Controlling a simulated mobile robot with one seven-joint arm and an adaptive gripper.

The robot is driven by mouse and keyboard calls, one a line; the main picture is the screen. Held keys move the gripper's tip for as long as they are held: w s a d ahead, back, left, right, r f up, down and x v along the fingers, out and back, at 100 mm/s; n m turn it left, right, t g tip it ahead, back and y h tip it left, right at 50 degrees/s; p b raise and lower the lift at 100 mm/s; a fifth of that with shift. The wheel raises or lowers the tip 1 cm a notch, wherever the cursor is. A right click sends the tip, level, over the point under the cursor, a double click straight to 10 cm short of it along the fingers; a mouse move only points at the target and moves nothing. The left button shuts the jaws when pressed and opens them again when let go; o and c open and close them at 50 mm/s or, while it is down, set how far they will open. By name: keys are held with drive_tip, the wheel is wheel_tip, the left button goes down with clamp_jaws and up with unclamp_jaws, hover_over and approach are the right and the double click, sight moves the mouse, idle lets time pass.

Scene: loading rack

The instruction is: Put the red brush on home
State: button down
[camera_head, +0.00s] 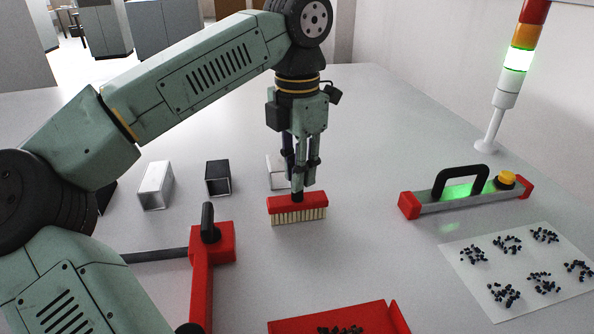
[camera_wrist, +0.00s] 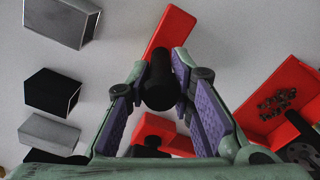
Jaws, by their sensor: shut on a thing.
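The red brush (camera_head: 297,202) has a red block, pale bristles pointing down and a short black handle. My gripper (camera_head: 299,180) is shut on the black handle from above, in the middle of the table. The brush is upright; I cannot tell whether its bristles touch the table or hang just above it. In the wrist view the handle (camera_wrist: 160,88) sits between the purple finger pads, with part of the red block (camera_wrist: 171,32) beyond it. I cannot make out a marked home spot.
Open-ended metal blocks (camera_head: 155,184) and a black one (camera_head: 218,178) stand left of the brush. A red fixture with a black lever (camera_head: 202,270) and a red tray of dark bits (camera_head: 395,315) are in front. A handled level (camera_head: 465,195) and a white sheet (camera_head: 470,285) lie right.

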drive_tip(key=shift+f, duration=0.25)
drive_tip(key=c, duration=1.4)
unclamp_jaws()
drive_tip(key=shift+o, duration=0.2)
wheel_tip(320, 180, up, 12)
drive_tip(key=shift+r+p, duration=0.25)
drive_tip(key=shift+p, duration=0.85)
